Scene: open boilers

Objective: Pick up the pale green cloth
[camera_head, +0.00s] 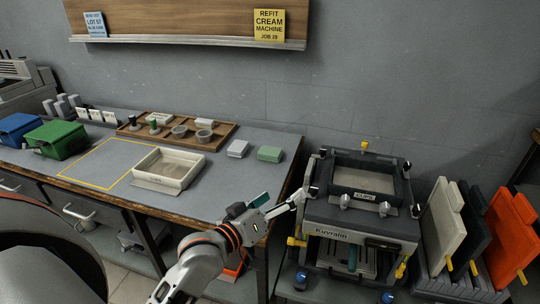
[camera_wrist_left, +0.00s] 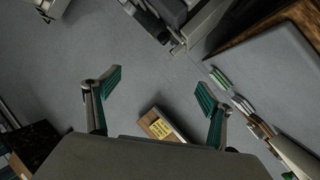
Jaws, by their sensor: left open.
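The pale green cloth (camera_head: 269,153) lies folded in a small flat stack on the worktable, near its back right corner. It also shows small and edge-on in the left wrist view (camera_wrist_left: 220,80), right of the fingers. My left gripper (camera_head: 280,202) is open and empty, over the table's front right edge, nearer the camera than the cloth and well apart from it. In the left wrist view its teal-padded fingers (camera_wrist_left: 158,92) stand wide apart with nothing between them. My right gripper is in neither view.
A pale grey-white cloth stack (camera_head: 238,149) lies just left of the green one. A cream tray (camera_head: 168,185) stands further left, and a wooden tray (camera_head: 218,133) with cups behind. The dark boiler machine (camera_head: 362,213) stands right of the table. Table around the cloth's front is clear.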

